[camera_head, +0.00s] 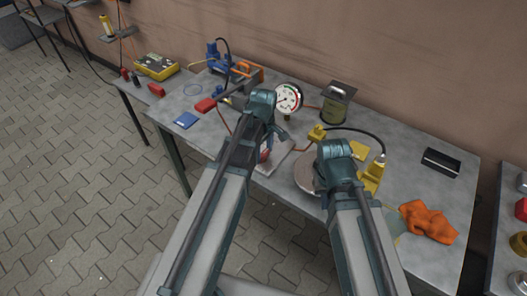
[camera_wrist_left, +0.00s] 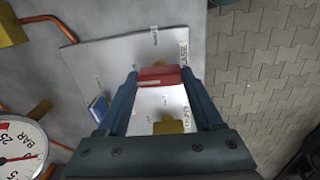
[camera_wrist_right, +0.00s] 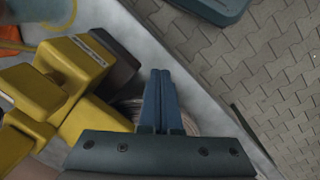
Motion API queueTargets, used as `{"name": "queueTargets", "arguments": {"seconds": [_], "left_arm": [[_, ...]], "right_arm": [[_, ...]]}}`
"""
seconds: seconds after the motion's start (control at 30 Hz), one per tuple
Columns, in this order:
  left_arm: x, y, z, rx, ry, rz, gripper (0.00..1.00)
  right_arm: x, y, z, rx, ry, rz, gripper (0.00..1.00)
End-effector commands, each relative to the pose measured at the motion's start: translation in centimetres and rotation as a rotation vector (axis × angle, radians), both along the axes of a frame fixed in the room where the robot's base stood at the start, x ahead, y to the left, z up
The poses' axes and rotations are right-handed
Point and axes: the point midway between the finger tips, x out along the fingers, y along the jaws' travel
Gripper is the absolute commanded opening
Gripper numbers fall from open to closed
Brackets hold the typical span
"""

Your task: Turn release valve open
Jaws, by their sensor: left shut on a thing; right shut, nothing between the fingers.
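The red valve handle (camera_wrist_left: 158,77) sits over a pale plate (camera_wrist_left: 95,55) with small printed labels and brass fittings. My left gripper (camera_wrist_left: 158,82) is shut on this red handle, one finger on each side. In the head view a bit of the red handle (camera_head: 265,156) shows below my left gripper (camera_head: 270,142), partly hidden by the arm. A blue part (camera_wrist_left: 98,108) stands on the same plate. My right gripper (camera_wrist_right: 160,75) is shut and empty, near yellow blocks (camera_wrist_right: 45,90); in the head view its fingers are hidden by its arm.
A pressure gauge (camera_head: 288,98) stands behind the plate. A blue hand pump (camera_head: 218,55) with a red-gripped lever, a dark can (camera_head: 337,103), an orange cloth (camera_head: 428,222) and a black box (camera_head: 441,161) are on the grey table (camera_head: 400,140). Paved floor lies in front.

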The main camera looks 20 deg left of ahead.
Motion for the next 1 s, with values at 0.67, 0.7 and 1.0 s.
{"name": "queueTargets", "arguments": {"seconds": [0.67,0.7,1.0], "left_arm": [[-0.01,-0.01,-0.01,0.000,0.000,0.066,0.12],[-0.01,-0.01,-0.01,0.000,0.000,0.066,0.12],[-0.01,-0.01,0.00,0.000,0.000,0.064,0.97]], "right_arm": [[0.00,0.00,-0.01,0.000,0.000,0.000,0.00],[0.00,0.00,-0.01,0.000,0.000,0.000,0.00],[0.00,0.00,0.00,0.000,0.000,0.000,0.00]]}}
